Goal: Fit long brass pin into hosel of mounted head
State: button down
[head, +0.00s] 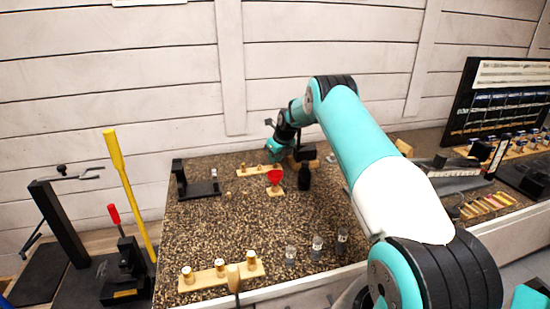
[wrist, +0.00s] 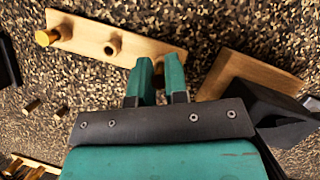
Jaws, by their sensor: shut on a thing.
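My gripper (wrist: 158,68) is shut at the right end of a pale wooden strip (wrist: 80,33); it also shows at the back of the counter in the head view (head: 275,150). A brass pin (wrist: 47,37) stands at the strip's left end, and a short round fitting (wrist: 112,47) is nearer the fingers. A dark head-like block (wrist: 278,112) with a wooden block (wrist: 245,72) is right of the gripper. Its hosel cannot be made out.
In the head view, a red cup-like piece (head: 275,177) and a black upright thing (head: 304,180) stand close to the gripper. A black stand (head: 198,188) is to the left. Clear cylinders (head: 317,243) and another wooden rack (head: 205,278) are near the front. The counter's middle is largely free.

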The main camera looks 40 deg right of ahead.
jog(key=shift+r, duration=0.25)
jog(key=shift+r+p, duration=1.5)
jog(key=shift+r, duration=0.45)
jog(key=shift+r, duration=0.15)
dwell(0.4)
